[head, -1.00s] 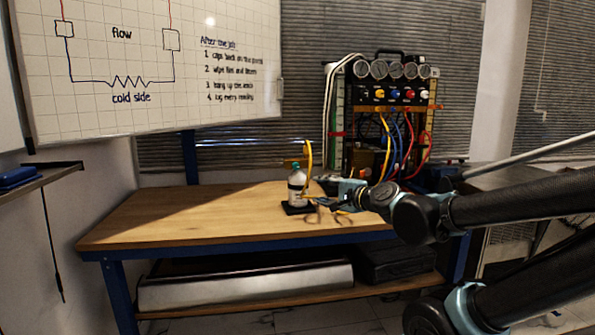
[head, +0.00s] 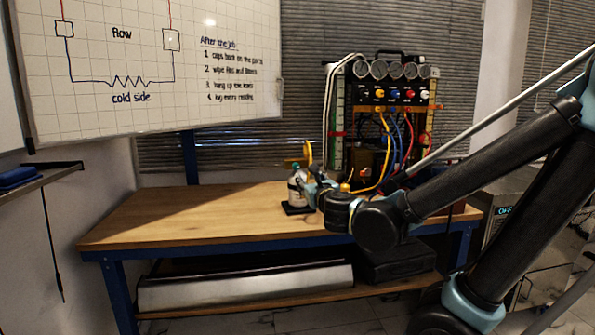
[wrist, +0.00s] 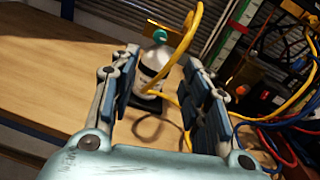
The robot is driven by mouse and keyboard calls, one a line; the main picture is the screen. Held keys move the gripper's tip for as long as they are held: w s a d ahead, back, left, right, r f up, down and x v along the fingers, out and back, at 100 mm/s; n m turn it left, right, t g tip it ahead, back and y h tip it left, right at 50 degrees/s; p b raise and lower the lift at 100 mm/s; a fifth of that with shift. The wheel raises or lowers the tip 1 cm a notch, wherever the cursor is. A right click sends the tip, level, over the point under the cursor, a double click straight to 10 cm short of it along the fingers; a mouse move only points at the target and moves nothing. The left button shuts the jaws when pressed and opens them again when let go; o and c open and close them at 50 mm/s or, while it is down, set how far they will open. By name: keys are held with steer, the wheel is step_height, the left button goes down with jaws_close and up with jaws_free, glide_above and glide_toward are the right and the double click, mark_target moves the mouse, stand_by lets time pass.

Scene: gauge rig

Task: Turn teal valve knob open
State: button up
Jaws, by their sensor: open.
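The teal valve knob (wrist: 160,36) sits on top of a small white and dark bottle (wrist: 152,66) in the wrist view. In the head view the bottle (head: 296,190) stands upright on a black base (head: 297,209) on the bench, with its knob (head: 296,167) just visible. My gripper (wrist: 163,67) is open, with one finger on either side of the bottle in the picture. The knob appears beyond the fingertips, and I see no contact. In the head view my gripper (head: 312,190) is right beside the bottle, at its right, and partly covers it.
A yellow hose (wrist: 190,40) loops past the bottle, close to the right finger. The gauge rig (head: 385,100) with blue, red and yellow hoses stands behind at the right. The wooden bench top (head: 190,215) is clear to the left.

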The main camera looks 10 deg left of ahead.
mark_target(297, 167)
steer(key=x, duration=1.6)
steer(key=shift+w+a, duration=0.15)
steer(key=shift+w, duration=0.2)
jaws_close()
